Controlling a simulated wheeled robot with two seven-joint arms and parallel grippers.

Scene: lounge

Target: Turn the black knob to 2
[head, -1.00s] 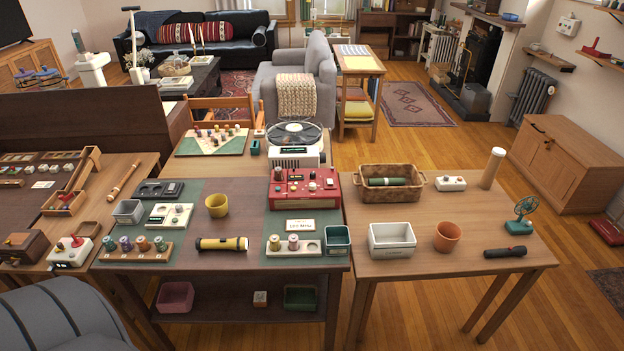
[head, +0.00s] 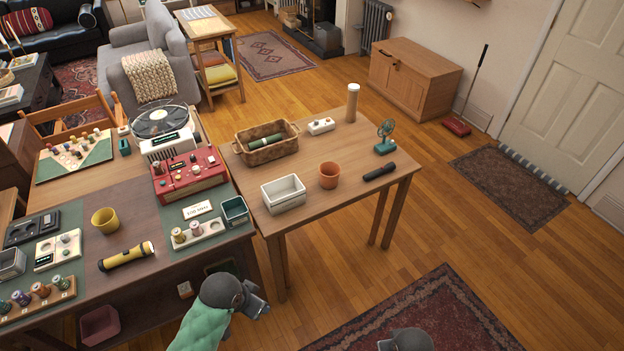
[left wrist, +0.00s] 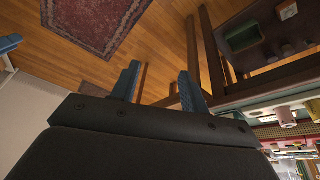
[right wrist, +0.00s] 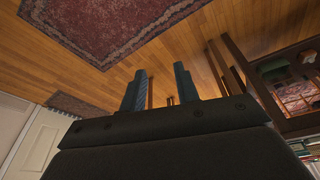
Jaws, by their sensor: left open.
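A red box with several small controls on its top (head: 190,175) stands at the right of the dark-topped table. Which control is the black knob is too small to tell. My left gripper (head: 262,302) is open and empty in front of the tables, away from these boxes; its fingers show apart in the left wrist view (left wrist: 158,88). My right gripper shows open and empty in the right wrist view (right wrist: 158,88).
A turntable (head: 162,122) stands behind the red box. A yellow flashlight (head: 126,256), a yellow cup (head: 105,220) and a green bin (head: 235,211) are nearby. The right-hand table holds a basket (head: 268,152), white bin (head: 283,194) and terracotta pot (head: 329,175).

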